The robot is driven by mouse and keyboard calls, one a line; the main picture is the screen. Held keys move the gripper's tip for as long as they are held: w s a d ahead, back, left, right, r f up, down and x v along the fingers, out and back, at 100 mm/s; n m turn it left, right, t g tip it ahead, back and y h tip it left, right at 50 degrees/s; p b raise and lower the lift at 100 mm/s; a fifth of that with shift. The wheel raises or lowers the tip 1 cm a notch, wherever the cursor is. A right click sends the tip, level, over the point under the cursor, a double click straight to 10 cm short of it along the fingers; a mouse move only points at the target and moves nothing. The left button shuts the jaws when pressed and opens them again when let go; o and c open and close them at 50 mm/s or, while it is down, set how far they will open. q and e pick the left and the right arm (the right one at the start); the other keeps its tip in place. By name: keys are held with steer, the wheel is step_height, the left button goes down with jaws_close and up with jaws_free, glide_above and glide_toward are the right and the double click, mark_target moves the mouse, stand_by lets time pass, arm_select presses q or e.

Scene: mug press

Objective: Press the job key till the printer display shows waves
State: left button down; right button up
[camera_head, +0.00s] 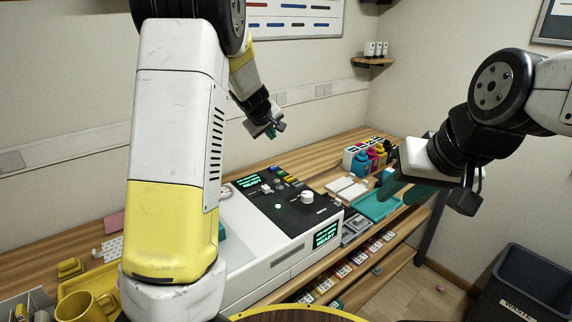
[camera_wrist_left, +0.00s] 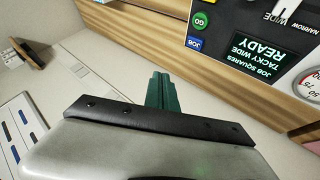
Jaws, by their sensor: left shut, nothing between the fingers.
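The white printer (camera_head: 270,262) with a dark top panel stands on the bench. In the left wrist view the blue JOB key (camera_wrist_left: 195,43) sits beside the green GO key (camera_wrist_left: 201,20). The printer display (camera_wrist_left: 254,62) reads JOB SQUARES, TACKY WIDE, READY; it also shows on the panel in the head view (camera_head: 252,184). A front display (camera_head: 326,234) also reads READY. My left gripper (camera_head: 271,132) is shut and empty, above the back of the printer and apart from the keys. My right gripper (camera_head: 403,190) is open and empty, right of the printer.
A teal tray (camera_head: 372,210) and white pads (camera_head: 346,189) lie right of the printer, with ink bottles (camera_head: 370,158) behind. A yellow mug (camera_head: 84,306) stands at the front left. A waste bin (camera_head: 535,285) stands on the floor. Air above the panel is clear.

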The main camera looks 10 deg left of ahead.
arm_select(q)
steer(key=shift+w+d+f, duration=0.1)
steer(key=shift+w+f, duration=0.35)
steer(key=shift+w, duration=0.4)
steer(key=shift+f, duration=0.1)
glide_above(273, 168)
step_height(273, 168, down, 6)
steer(key=shift+s+r, duration=0.1)
steer(key=shift+r, duration=0.15)
steer(key=shift+f, duration=1.6)
stand_by(0.4)
steer(key=shift+f, duration=0.4)
